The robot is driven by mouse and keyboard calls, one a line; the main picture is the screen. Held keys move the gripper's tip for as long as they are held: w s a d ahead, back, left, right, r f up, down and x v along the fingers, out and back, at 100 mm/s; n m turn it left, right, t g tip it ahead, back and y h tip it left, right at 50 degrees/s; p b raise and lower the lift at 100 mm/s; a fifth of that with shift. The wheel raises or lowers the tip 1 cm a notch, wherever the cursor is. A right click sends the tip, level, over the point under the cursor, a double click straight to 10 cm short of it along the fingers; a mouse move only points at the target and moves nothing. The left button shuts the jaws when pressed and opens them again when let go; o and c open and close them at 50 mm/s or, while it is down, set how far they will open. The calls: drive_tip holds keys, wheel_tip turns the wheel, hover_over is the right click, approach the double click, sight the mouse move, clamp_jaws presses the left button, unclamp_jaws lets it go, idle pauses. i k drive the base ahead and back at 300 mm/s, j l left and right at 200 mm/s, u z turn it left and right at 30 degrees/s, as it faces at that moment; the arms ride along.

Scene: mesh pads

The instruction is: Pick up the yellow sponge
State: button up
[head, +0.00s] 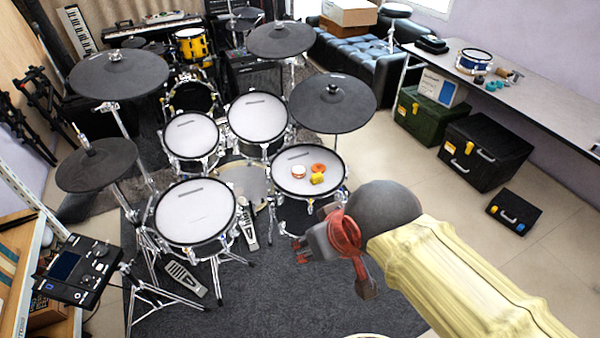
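The yellow sponge (317,179) is a small yellow piece lying on the white head of the right-hand drum (290,185). An orange round piece (319,168) lies just behind it. A pale round piece with a reddish edge (298,171) lies to its left. My gripper (335,262), grey and red, hangs at the end of my arm, nearer to the camera than that drum and below it in the picture. It appears apart from the sponge. Its finger opening is too unclear to judge, and I see nothing held in it.
A dark cymbal pad (333,103) stands above and behind the drum, with other drums and stands to the left. A dark rug (285,300) lies under the kit. A long table (545,100) and black cases (485,150) line the right side. Bare floor lies between.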

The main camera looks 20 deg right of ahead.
sight(316, 178)
drive_tip(key=i+l, duration=0.75)
drive_tip(key=l, duration=0.3)
drive_tip(key=i+l, duration=0.4)
drive_tip(key=l, duration=0.15)
